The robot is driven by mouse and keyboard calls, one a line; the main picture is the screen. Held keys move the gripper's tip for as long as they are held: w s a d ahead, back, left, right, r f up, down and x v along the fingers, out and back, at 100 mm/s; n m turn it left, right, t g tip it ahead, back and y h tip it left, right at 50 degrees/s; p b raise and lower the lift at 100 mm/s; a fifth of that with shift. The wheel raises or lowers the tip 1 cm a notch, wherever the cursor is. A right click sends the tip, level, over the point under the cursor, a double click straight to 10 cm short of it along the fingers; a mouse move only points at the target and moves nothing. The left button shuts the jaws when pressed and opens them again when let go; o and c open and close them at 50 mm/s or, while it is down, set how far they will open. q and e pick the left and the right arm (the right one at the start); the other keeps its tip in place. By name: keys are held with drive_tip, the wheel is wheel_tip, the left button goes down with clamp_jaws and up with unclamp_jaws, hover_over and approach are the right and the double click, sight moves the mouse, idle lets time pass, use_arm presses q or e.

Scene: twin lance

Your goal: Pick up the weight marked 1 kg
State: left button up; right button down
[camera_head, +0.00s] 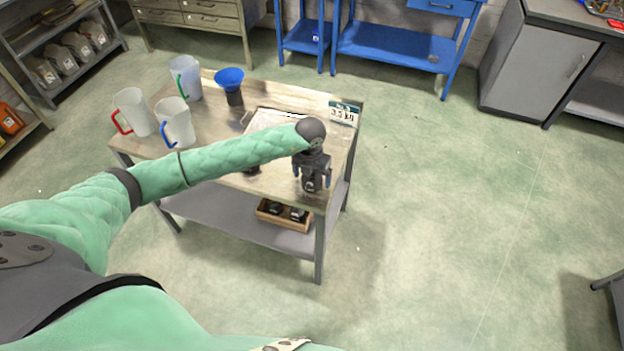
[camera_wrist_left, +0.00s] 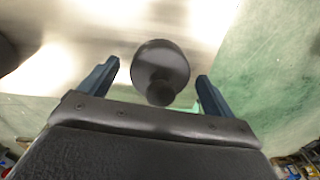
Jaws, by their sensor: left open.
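A dark round weight with a smaller knob (camera_wrist_left: 161,66) stands on the table top in the left wrist view. It lies between my left gripper's two blue fingers, with a gap on each side. No marking on it can be read. My left gripper (camera_head: 311,179) is open and points down over the front right corner of the table (camera_head: 348,104). In the head view the gripper largely hides what is under it. Another dark object (camera_head: 252,170) shows partly below my left forearm. My right gripper is not in view.
Jugs with red (camera_head: 133,112), blue (camera_head: 176,122) and green (camera_head: 186,77) handles and a blue funnel (camera_head: 229,79) stand at the table's left and back. A number sign (camera_head: 344,113) is at the back right. A wooden box (camera_head: 263,216) with dark items sits on the lower shelf.

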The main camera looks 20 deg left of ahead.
use_arm(q)
drive_tip(key=shift+c, duration=0.2)
drive_tip(key=c, duration=1.8)
drive_tip(key=shift+w+r, duration=0.1)
